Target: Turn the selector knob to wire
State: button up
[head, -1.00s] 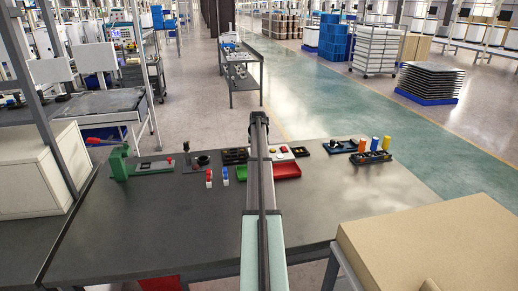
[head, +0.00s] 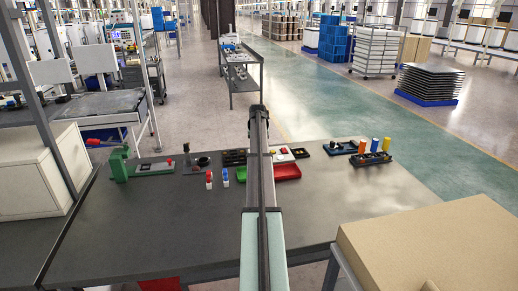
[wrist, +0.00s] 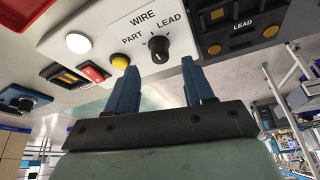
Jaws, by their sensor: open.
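The selector knob (wrist: 159,47) is a round black dial on a white panel (wrist: 190,38) in the wrist view. The labels PART, WIRE and LEAD are printed around it, WIRE farthest up in the picture. A small pale mark shows on the knob, but its exact pointing is too small to tell. My gripper (wrist: 158,66) has two blue fingers spread apart, with nothing between them. The knob shows beyond the gap between the fingertips, apart from both fingers. In the head view, my arm hides part of the panel (head: 283,155), and the knob cannot be made out.
Beside the knob are a yellow button (wrist: 120,62), a white button (wrist: 78,43) and a red piece (wrist: 92,73). A red tray (head: 287,172) and small bottles (head: 209,180) stand near my arm. The front bench is clear.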

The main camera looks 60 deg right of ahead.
jog(key=v, duration=0.9)
dwell(0.3)
